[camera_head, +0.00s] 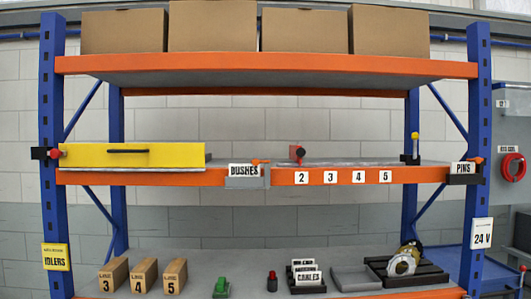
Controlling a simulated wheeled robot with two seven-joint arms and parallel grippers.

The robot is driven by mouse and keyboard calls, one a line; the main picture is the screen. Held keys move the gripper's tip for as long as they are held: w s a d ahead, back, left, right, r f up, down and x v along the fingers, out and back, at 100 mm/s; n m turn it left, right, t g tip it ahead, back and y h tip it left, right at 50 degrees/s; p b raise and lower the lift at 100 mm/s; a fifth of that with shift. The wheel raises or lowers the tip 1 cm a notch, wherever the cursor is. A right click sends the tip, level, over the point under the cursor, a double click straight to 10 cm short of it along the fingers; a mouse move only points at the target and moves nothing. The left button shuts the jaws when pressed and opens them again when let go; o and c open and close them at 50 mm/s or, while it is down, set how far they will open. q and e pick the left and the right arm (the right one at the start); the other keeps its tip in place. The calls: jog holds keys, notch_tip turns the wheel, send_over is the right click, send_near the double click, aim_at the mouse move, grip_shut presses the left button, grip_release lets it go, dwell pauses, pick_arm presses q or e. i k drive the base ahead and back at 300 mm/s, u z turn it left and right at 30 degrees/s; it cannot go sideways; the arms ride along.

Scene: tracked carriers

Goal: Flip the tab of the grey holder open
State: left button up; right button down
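A small grey holder (245,183) sits at the front edge of the orange middle shelf, a little left of centre. It carries a white card reading "BUSHES" (243,170). A small orange piece (260,162), perhaps its tab, shows at the top right of the card; whether it is open or shut is too small to tell. Neither of my grippers is in view.
A yellow box (130,156) lies left of the holder on the middle shelf. A black holder with a "PINS" card (463,168) is on the right post. Cartons fill the top; blocks and tools stand below.

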aim_at(256, 162)
jog(key=u, duration=0.2)
jog(key=k, duration=0.45)
jog(key=u, duration=0.55)
jog(key=k, duration=0.9)
jog(key=z, duration=0.4)
jog(key=i, duration=1.7)
jog(key=u, duration=0.7)
